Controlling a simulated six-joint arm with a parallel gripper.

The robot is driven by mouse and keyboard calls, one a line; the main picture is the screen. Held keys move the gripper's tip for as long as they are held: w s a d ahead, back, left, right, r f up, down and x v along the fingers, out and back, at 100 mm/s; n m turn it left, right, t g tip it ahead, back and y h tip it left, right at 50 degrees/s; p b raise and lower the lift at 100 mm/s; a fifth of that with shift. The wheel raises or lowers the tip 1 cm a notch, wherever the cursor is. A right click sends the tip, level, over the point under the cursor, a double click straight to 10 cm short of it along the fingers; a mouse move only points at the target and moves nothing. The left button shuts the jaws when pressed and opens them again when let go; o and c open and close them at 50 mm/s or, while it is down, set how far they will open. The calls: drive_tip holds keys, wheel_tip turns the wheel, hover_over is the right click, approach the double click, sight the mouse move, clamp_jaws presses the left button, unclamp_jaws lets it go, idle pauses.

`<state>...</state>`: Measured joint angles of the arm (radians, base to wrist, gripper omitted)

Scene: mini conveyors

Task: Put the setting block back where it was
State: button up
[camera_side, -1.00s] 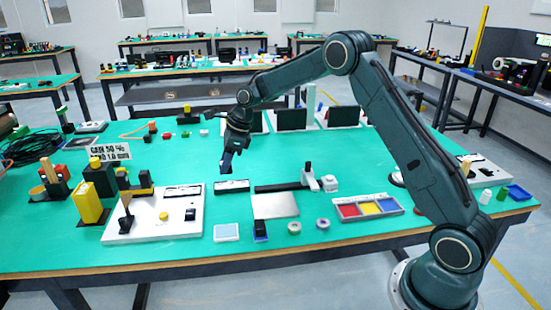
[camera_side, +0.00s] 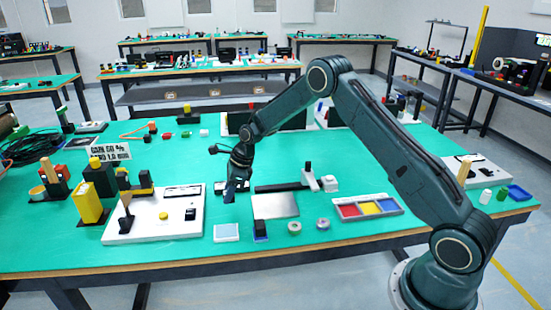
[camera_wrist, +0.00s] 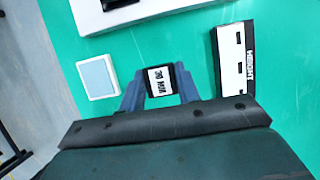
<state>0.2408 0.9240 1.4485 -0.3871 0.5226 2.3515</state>
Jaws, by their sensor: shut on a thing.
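My gripper (camera_wrist: 160,92) is shut on a small black block with a white, upside-down label (camera_wrist: 160,80), which I take for the setting block. Its blue fingers sit either side of it. In the side view my gripper (camera_side: 231,192) hangs low over the green mat, and the block cannot be made out there. A black and white piece lettered HEIGHT (camera_wrist: 236,60), with several dark slots, lies to the right of the held block in the wrist view. In the side view it is partly behind my gripper. Whether the block touches the mat is unclear.
A pale blue pad (camera_wrist: 97,77) lies left of the held block in the wrist view. A white board with a black upright (camera_side: 150,222) stands at the left in the side view. A grey plate (camera_side: 275,206) and a three-colour tray (camera_side: 367,208) lie to the right.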

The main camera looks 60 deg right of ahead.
drive_tip(key=shift+f, duration=1.6)
drive_tip(key=shift+f, duration=0.15)
drive_tip(key=o, duration=1.1)
drive_tip(key=v, duration=1.2)
drive_tip(key=shift+r, duration=0.2)
